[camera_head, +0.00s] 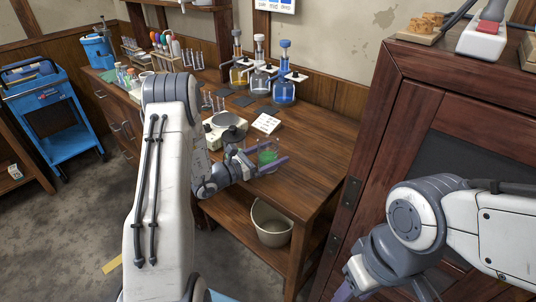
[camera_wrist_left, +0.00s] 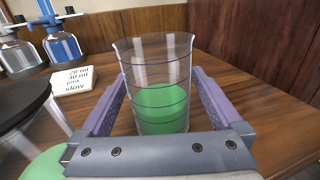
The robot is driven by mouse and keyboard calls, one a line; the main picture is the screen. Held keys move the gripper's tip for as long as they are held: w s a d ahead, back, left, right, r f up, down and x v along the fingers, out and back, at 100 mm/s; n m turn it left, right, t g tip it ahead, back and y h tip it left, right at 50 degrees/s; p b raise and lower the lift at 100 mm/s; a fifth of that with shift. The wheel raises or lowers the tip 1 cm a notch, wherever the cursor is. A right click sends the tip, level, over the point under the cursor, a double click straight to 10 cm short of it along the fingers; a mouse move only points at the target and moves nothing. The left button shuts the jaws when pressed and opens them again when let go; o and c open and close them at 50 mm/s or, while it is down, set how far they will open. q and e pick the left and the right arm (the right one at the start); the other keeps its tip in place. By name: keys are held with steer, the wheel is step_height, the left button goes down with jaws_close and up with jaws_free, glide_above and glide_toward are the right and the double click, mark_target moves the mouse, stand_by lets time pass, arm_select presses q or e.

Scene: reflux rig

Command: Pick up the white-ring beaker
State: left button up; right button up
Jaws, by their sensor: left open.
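A clear glass beaker (camera_wrist_left: 156,85) with green liquid stands on the wooden table. In the wrist view it is between the two purple fingers of my open left gripper (camera_wrist_left: 160,78), with dark ring lines on its wall. I cannot make out a white ring on it. In the head view the green beaker (camera_head: 266,156) shows near the table's front edge, with my left gripper (camera_head: 272,163) around it. My right gripper (camera_head: 382,291) is low at the bottom edge, partly cut off, away from the table.
A dark-rimmed vessel (camera_wrist_left: 22,100) stands close left of the left gripper. A white note card (camera_head: 266,123), a scale (camera_head: 222,130) and several flasks with blue and amber liquid stand behind. Table right of the beaker is clear. A bucket (camera_head: 271,226) sits on the lower shelf.

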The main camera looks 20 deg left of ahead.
arm_select(q)
steer(key=shift+x, duration=0.75)
steer(key=c, duration=1.5)
steer(key=shift+r, duration=0.25)
